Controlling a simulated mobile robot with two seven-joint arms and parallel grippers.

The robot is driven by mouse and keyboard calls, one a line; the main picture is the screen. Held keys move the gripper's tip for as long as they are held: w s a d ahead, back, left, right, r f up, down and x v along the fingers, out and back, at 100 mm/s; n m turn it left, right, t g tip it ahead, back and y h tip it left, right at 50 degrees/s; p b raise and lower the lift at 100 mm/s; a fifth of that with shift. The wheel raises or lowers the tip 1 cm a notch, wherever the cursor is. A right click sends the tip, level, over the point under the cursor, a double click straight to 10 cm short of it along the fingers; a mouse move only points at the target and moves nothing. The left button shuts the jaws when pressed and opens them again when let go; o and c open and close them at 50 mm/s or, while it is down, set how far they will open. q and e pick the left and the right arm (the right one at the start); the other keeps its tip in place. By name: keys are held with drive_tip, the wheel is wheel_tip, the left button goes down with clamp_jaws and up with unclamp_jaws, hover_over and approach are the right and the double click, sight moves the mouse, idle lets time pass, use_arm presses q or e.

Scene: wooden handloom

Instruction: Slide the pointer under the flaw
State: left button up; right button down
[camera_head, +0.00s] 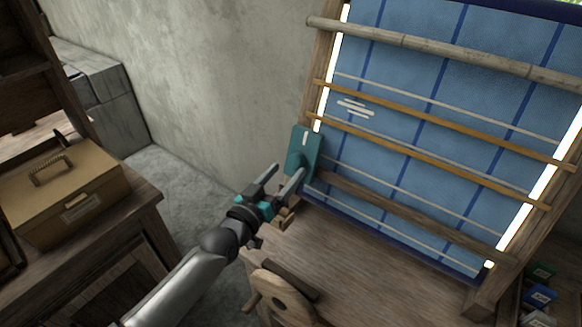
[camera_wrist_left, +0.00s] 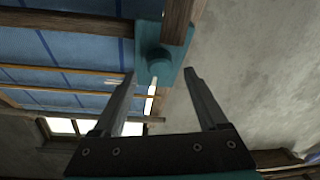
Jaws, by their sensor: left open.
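The pointer is a teal plate (camera_head: 304,152) with a white stripe, at the left end of the lower wooden rail (camera_head: 400,215) of the loom. The flaw (camera_head: 356,107) is a cluster of short white lines on the blue cloth (camera_head: 395,65), above and right of the pointer. My left gripper (camera_head: 288,172) is open just below the pointer. In the left wrist view its fingers (camera_wrist_left: 159,73) point toward the plate, on either side of the knob; contact is unclear. My right gripper is out of view.
Thin wooden bars (camera_head: 430,150) cross the cloth, and a thick round beam (camera_head: 440,50) lies above. A tan box (camera_head: 60,195) sits on a cabinet at left. Small coloured packets (camera_head: 540,295) lie at lower right.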

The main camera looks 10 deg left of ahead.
sight(294, 164)
use_arm(q)
drive_tip(key=shift+x, duration=1.65)
clamp_jaws()
